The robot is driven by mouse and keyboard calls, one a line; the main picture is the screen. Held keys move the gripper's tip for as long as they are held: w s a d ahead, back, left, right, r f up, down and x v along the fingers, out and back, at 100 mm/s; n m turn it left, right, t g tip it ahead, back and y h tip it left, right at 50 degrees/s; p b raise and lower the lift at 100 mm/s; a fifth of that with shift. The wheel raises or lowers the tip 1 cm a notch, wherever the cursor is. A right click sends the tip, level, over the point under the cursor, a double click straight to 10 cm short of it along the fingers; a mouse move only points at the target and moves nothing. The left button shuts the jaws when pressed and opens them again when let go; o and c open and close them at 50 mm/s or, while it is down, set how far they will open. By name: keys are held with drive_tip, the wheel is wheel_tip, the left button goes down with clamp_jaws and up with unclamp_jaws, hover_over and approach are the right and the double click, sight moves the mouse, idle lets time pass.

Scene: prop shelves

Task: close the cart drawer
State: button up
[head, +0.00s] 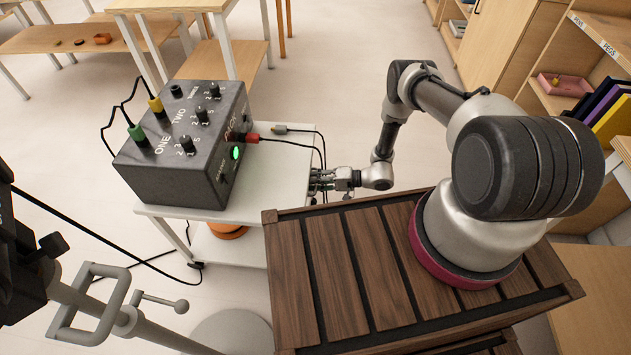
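The white cart (268,182) stands left of my arm, with a dark control box on its top. I cannot make out a drawer on it; its right side is partly hidden by my gripper and the wooden slats. My gripper (318,181) points left, close to the right edge of the cart top. It is small in this view, so I cannot tell whether it touches the cart or whether its fingers are open or shut.
The dark box (175,165) has knobs and plugged cables; a red plug (250,137) and black cable lie near my gripper. An orange object (228,231) sits below the cart top. A grey stand (110,315) is at lower left, wooden shelves (560,70) at right.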

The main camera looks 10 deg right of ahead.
drive_tip(key=v, duration=1.2)
idle(0.4)
